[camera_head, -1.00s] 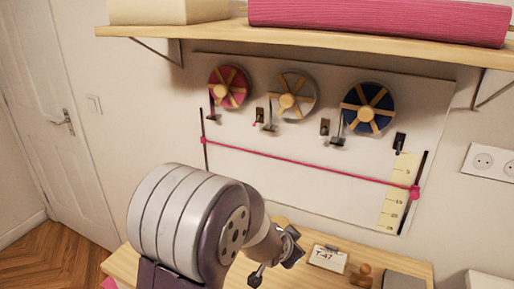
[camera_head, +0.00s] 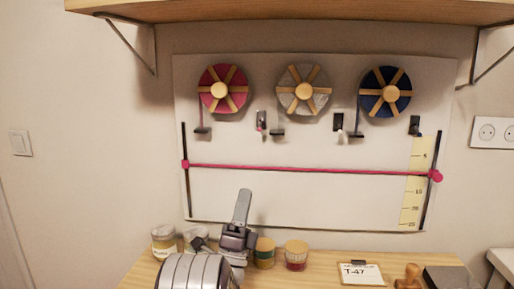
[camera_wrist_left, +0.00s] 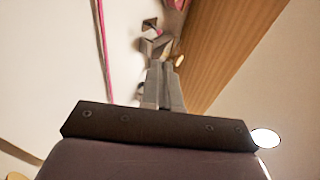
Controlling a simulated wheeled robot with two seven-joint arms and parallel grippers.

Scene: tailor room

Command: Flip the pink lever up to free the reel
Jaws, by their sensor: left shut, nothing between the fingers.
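The pink reel (camera_head: 222,90) with wooden spokes hangs at the left of the white board. To its lower right is a small dark lever mount (camera_head: 261,120) with a pinkish tip, which I take for the pink lever; its exact position is too small to tell. My left gripper (camera_head: 244,194) points up in front of the lower board, below the lever and the pink cord (camera_head: 300,169), apart from the lever. Its fingers are shut and empty. In the left wrist view the shut fingers (camera_wrist_left: 158,68) point toward grey metal parts (camera_wrist_left: 153,42) that I cannot identify surely. My right gripper is not in view.
A grey reel (camera_head: 304,90) and a blue reel (camera_head: 385,92) hang to the right, with similar levers. A wooden shelf (camera_head: 300,12) juts out above. Jars (camera_head: 296,256), a card (camera_head: 362,273) and a stamp stand on the table below.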

